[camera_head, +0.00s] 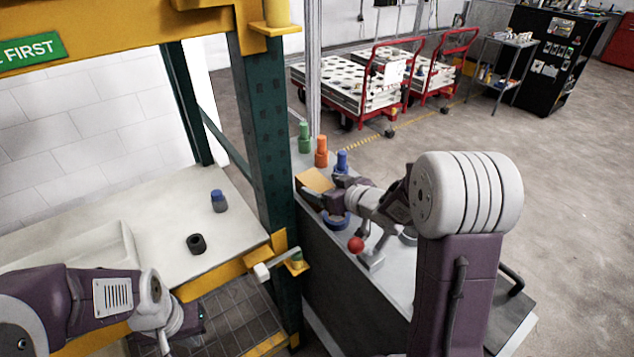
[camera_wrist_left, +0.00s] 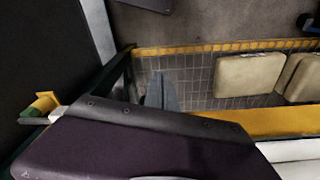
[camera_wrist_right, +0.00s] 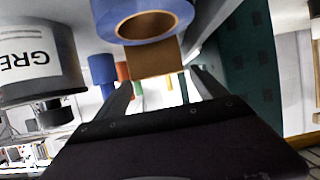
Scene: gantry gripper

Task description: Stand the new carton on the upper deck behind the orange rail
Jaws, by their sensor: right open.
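The tan carton (camera_head: 316,180) stands on the grey bench beside the rack; in the right wrist view its brown face (camera_wrist_right: 153,60) shows beyond the fingers. My right gripper (camera_head: 322,196) is open and close to the carton, with the fingers (camera_wrist_right: 163,88) apart; I cannot tell whether they touch it. The pale upper deck (camera_head: 175,265) of the rack lies at left, with the orange rail (camera_head: 222,279) along its front edge. My left gripper (camera_head: 178,335) is low in front of the rail, its fingers mostly hidden; its opening is unclear.
A blue-capped bottle (camera_head: 219,201) and a black ring (camera_head: 196,244) stand on the deck. A green post (camera_head: 262,130) rises between rack and bench. A blue roll (camera_head: 335,221), coloured bottles (camera_head: 321,152) and a red knob (camera_head: 356,244) are near the carton. Beige packs (camera_wrist_left: 250,76) lie below.

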